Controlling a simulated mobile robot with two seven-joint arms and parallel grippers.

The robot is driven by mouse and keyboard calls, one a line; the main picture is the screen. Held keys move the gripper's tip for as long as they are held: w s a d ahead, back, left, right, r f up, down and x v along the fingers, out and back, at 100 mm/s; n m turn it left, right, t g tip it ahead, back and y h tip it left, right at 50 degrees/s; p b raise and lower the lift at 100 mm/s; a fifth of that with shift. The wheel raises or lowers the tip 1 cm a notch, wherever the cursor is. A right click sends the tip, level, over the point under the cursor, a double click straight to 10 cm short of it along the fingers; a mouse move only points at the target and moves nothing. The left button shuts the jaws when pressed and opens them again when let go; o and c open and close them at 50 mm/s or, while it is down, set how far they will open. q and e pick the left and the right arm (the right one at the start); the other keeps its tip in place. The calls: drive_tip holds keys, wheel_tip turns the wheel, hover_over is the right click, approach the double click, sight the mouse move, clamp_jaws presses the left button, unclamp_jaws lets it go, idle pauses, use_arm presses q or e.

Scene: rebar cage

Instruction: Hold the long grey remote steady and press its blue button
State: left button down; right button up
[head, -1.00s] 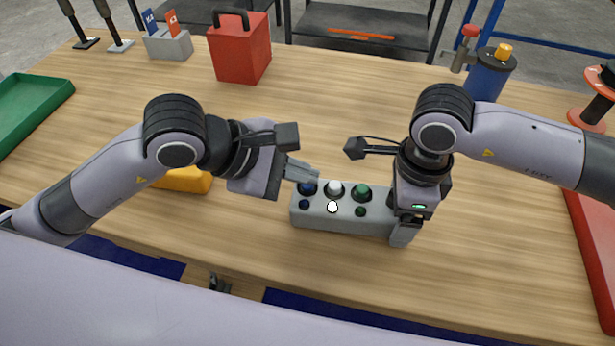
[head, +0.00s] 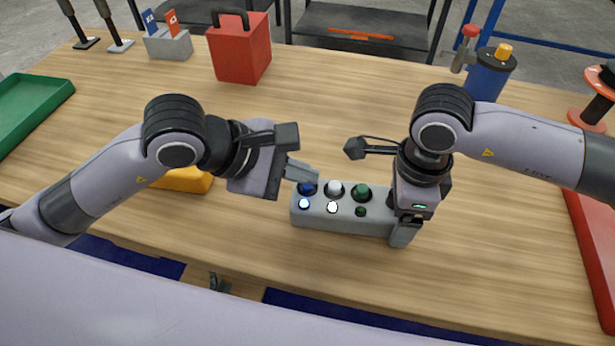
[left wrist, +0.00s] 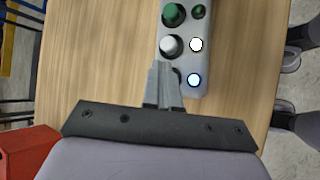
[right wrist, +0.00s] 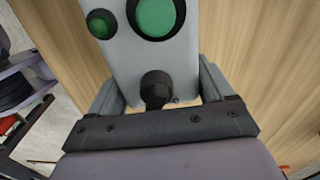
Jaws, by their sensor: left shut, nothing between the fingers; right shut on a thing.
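The long grey remote (head: 345,222) lies on the table with a blue button (head: 307,188), a white button (head: 334,189) and a green button (head: 361,192) in a row. A small lamp sits by each; the lamps by blue (head: 304,204) and white (head: 332,207) are bright, the one by green is dark. My left gripper (head: 304,176) is shut and empty, its tips at the blue button. In the left wrist view the fingers (left wrist: 164,78) largely hide that button. My right gripper (right wrist: 155,92) is shut on the remote's right end, one finger on each side.
A yellow object (head: 184,180) is partly behind my left arm. A red box (head: 238,50), a grey block with small flags (head: 168,45) and a blue canister (head: 487,78) stand at the back. A green tray (head: 30,110) is at left, a red tray (head: 588,240) at right.

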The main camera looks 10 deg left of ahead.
use_arm(q)
drive_tip(key=shift+r, duration=0.95)
drive_tip(key=shift+r, duration=0.1)
wheel_tip(320, 180, up, 5)
drive_tip(key=shift+f, duration=0.1)
idle(0.4)
use_arm(e)
drive_tip(key=o, duration=1.3)
drive_tip(key=shift+c, duration=0.2)
